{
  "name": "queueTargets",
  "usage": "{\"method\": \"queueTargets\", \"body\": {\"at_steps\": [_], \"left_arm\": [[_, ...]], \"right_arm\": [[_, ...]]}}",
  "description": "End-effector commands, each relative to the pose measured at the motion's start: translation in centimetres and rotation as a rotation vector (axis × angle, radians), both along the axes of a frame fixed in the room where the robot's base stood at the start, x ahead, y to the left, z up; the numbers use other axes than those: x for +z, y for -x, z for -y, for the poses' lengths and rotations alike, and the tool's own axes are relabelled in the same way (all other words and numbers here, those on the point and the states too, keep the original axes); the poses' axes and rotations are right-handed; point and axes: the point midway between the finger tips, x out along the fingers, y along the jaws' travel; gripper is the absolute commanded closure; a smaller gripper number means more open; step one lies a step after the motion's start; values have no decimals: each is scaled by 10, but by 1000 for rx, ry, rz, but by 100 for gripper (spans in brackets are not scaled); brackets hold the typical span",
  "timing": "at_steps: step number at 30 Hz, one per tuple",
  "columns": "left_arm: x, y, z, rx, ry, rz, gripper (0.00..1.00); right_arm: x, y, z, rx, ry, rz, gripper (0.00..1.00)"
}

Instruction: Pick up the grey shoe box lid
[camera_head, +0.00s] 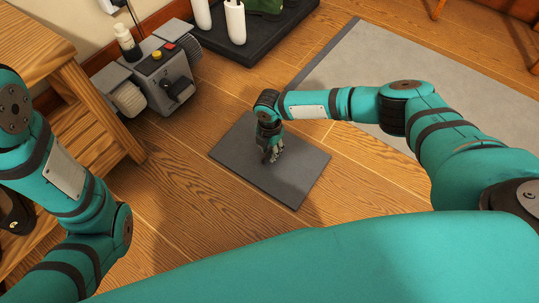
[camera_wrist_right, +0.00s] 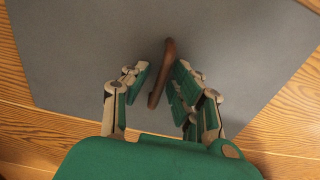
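A flat dark grey rectangular panel, which looks like the grey shoe box lid (camera_head: 300,178), lies on the wooden floor in the middle of the head view. It fills most of the right wrist view (camera_wrist_right: 80,60). A narrow brown handle-like piece (camera_wrist_right: 160,75) stands out on it in the wrist view. My right gripper (camera_head: 270,158) is over the lid, pointing down. In the wrist view my right gripper (camera_wrist_right: 160,88) is open, with its fingers on both sides of the brown piece and small gaps visible. My left gripper is out of the picture.
A grey machine with rollers and red and yellow buttons (camera_head: 157,70) stands behind left, beside a wooden shelf (camera_head: 95,125). A dark tray (camera_head: 262,42) with white boot-shaped forms is at the back. A grey rug (camera_head: 350,70) lies at right. Bare floor surrounds the lid.

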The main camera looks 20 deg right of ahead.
Motion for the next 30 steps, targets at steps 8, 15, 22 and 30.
{"method": "queueTargets", "body": {"at_steps": [8, 15, 22, 30], "left_arm": [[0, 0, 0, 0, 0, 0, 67], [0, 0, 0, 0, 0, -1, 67], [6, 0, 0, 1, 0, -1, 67], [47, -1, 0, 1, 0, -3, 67]], "right_arm": [[0, 0, 0, 0, 0, 0, 100], [0, 0, 0, 0, 0, 0, 100], [7, 0, 0, 0, 0, 0, 100], [56, 1, -1, 1, -2, 0, 100]]}}
